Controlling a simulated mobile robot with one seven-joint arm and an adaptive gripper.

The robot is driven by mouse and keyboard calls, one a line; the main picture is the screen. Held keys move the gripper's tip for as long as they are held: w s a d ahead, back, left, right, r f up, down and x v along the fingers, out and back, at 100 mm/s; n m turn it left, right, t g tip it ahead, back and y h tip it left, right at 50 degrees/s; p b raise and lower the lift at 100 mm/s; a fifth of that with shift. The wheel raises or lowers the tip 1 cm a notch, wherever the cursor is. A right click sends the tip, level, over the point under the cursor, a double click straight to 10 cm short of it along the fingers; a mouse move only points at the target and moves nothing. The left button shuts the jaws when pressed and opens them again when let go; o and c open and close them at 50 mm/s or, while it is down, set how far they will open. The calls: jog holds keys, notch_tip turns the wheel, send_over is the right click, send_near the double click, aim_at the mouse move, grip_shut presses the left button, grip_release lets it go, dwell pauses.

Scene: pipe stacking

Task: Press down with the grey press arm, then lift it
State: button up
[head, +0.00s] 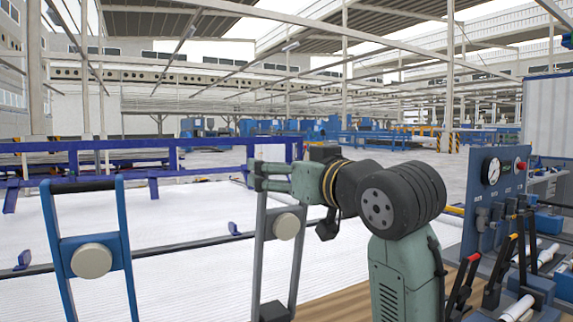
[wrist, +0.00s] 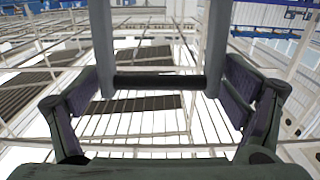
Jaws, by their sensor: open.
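The grey press arm (head: 261,215) stands upright in the middle of the head view, with two grey side bars and a pale round disc (head: 286,226) between them. My gripper (head: 256,175) is at its top end and hides the handle there. In the wrist view the black handle bar (wrist: 158,81) runs across between the grey side bars. My gripper (wrist: 165,88) is open there, with one finger on each side of the side bars. I cannot tell whether the fingers touch them.
A similar blue press arm (head: 54,235) with a black handle stands upright at the left. A control panel (head: 492,195) with a gauge, and several levers, are at the right. A blue railing (head: 210,157) runs behind a white ribbed surface (head: 185,215).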

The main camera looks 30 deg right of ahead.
jog(key=shift+w, duration=0.1)
jog(key=c, duration=1.5)
